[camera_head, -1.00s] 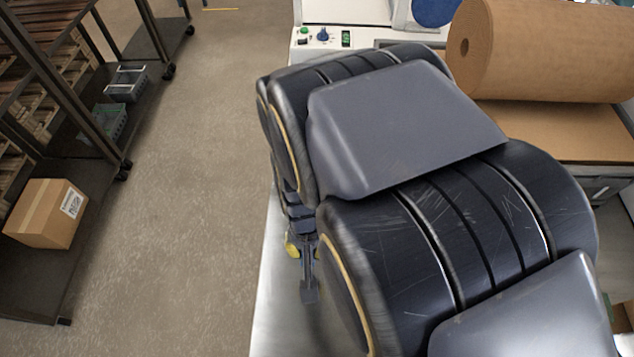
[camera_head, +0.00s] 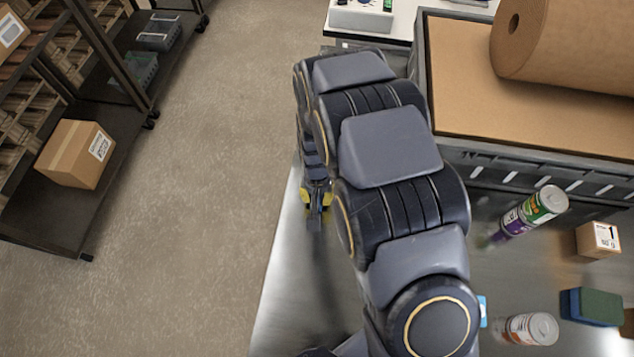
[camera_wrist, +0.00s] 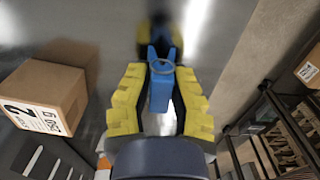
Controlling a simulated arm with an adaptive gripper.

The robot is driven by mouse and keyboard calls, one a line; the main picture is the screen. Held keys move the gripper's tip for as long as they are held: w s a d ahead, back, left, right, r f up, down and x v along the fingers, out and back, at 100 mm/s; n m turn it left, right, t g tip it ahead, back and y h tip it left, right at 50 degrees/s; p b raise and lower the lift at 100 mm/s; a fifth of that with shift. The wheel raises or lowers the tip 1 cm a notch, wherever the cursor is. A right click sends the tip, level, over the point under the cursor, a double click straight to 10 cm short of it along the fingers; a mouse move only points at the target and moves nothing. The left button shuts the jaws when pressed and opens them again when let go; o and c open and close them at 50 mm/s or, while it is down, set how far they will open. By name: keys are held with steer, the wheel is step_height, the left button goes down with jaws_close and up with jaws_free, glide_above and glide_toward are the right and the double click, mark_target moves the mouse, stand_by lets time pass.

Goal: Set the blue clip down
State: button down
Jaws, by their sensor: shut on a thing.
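The blue clip (camera_wrist: 160,88) is in the wrist view, between the yellow-padded fingers of my gripper (camera_wrist: 160,78). My gripper is shut on it. A metal ring shows at the clip's middle. The fingers and clip are over the bare metal table (camera_wrist: 95,18), with a blurred yellow and dark reflection beyond the clip. I cannot tell whether the clip touches the surface. In the head view my gripper (camera_head: 316,200) is small, near the table's left edge, and the clip cannot be made out there.
A cardboard box (camera_wrist: 45,92) is left of my gripper in the wrist view. The table's edge and a dark rack (camera_wrist: 275,120) are to the right.

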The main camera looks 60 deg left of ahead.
steer(key=c, duration=1.1)
jaws_free()
steer(key=shift+f, duration=0.1)
step_height(320, 180, up, 12)
steer(key=shift+r, duration=0.15)
